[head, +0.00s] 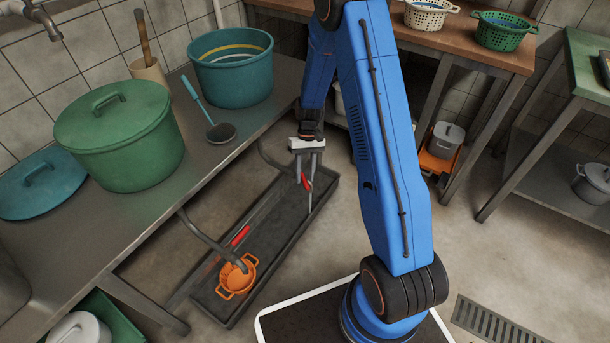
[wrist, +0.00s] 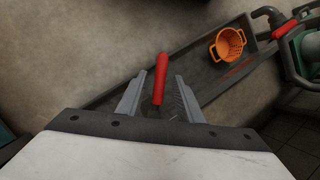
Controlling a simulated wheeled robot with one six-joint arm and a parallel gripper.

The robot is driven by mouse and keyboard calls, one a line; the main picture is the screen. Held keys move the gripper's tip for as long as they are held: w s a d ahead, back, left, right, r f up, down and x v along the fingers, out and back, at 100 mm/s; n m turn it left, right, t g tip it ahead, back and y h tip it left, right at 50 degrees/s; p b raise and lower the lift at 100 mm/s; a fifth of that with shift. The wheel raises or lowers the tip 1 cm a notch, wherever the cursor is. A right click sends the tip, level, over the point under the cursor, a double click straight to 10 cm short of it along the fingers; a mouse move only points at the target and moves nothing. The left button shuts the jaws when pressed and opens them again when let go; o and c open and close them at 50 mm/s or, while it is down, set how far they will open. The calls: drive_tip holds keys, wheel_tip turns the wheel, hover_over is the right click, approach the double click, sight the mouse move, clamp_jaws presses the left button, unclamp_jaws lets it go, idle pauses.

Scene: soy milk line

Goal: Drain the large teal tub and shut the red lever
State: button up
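The large teal tub (head: 232,82) stands on the steel counter, open at the top. Bands of white and yellow show inside; I cannot tell the liquid level. My gripper (head: 308,190) is below the counter edge, over the dark floor trough. A red lever (head: 304,179) shows between its fingers, partly hidden. In the wrist view, the fingers of my gripper (wrist: 160,77) are open on either side of the red lever (wrist: 160,80), with a gap visible on both sides. A hose (head: 275,160) runs from under the tub's side of the counter toward the gripper.
The dark trough (head: 208,294) lies on the floor with an orange strainer basket (head: 237,277) in it. A second red lever (head: 240,236) is near that basket, on another pipe. A green lidded tub (head: 125,150), teal lid (head: 40,185) and ladle (head: 220,132) sit on the counter.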

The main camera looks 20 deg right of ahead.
drive_tip(key=shift+r, duration=0.1)
drive_tip(key=v, duration=0.7)
drive_tip(key=shift+w+r, duration=0.1)
drive_tip(key=shift+r, duration=0.05)
